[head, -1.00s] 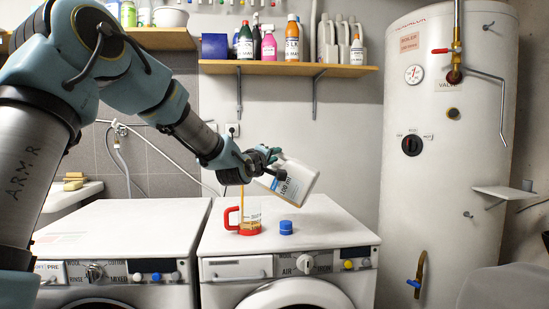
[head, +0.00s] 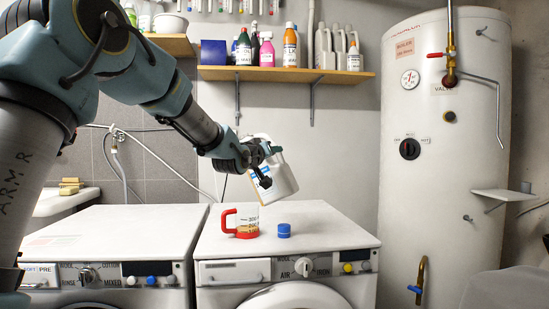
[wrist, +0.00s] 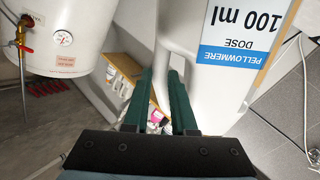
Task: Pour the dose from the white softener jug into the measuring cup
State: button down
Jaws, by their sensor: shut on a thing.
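The white softener jug (head: 281,183) hangs in the air above the right-hand washing machine, tilted a little. My gripper (head: 266,164) is shut on its handle. In the wrist view, the green fingers (wrist: 166,95) close around the white handle, and the jug's blue label (wrist: 238,58) reads "PELLOWMERE DOSE 100 ml". The measuring cup (head: 251,214) stands upright on the machine, below and left of the jug. It is clear with a red handle and base, and amber liquid shows low in it. No stream shows between them. The jug's mouth is not clearly visible.
A blue cap (head: 284,230) lies on the machine top (head: 335,228) just right of the cup. A wooden shelf (head: 285,73) with bottles is on the wall above. A white boiler (head: 445,140) stands at the right. The machine's right side is clear.

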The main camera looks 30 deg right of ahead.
aim_at(266, 161)
jog(key=shift+r, duration=0.2)
jog(key=f+m+b, duration=0.1)
jog(key=w+a+f+m+b, duration=0.1)
jog(key=m+b, duration=0.1)
jog(key=shift+w+f, duration=0.2)
jog(key=shift+w, duration=0.05)
jog(key=shift+w+a+f+m, duration=0.1)
jog(key=shift+w+a+m, duration=0.1)
jog(key=shift+m, duration=0.2)
